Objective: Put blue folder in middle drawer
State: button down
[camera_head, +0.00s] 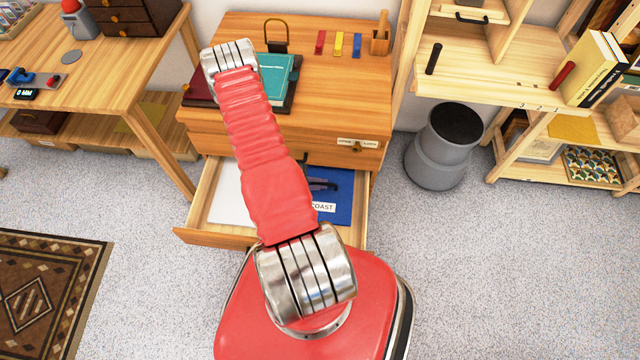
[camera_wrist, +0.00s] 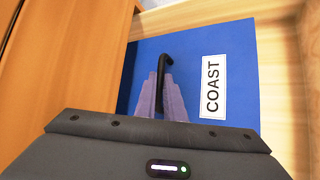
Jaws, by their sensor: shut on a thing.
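The blue folder (camera_head: 340,207) shows inside the open wooden drawer (camera_head: 213,238), in its right part. In the wrist view the blue folder (camera_wrist: 215,45) has a white COAST label and a black handle (camera_wrist: 164,62). My gripper (camera_wrist: 166,88) is shut on that handle, its fingers pale purple. I cannot tell whether the folder rests on the drawer floor or hangs just above it. My arm hides part of the drawer and folder in the head view. The drawer is below the closed drawer fronts of the desk (camera_head: 340,80).
A white sheet (camera_head: 226,192) lies in the drawer's left part. A teal book (camera_head: 277,70) lies on the desk top. A grey bin (camera_head: 437,150) stands to the right, below a shelf unit (camera_head: 480,75). A patterned rug (camera_head: 45,290) lies at lower left.

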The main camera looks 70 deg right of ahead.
jog(key=shift+f, duration=0.6)
jog(key=c, duration=1.8)
grip_release()
jog(key=shift+c, duration=0.2)
jog(key=shift+r, duration=0.1)
jog(key=shift+r, duration=0.55)
jog(key=v, duration=1.2)
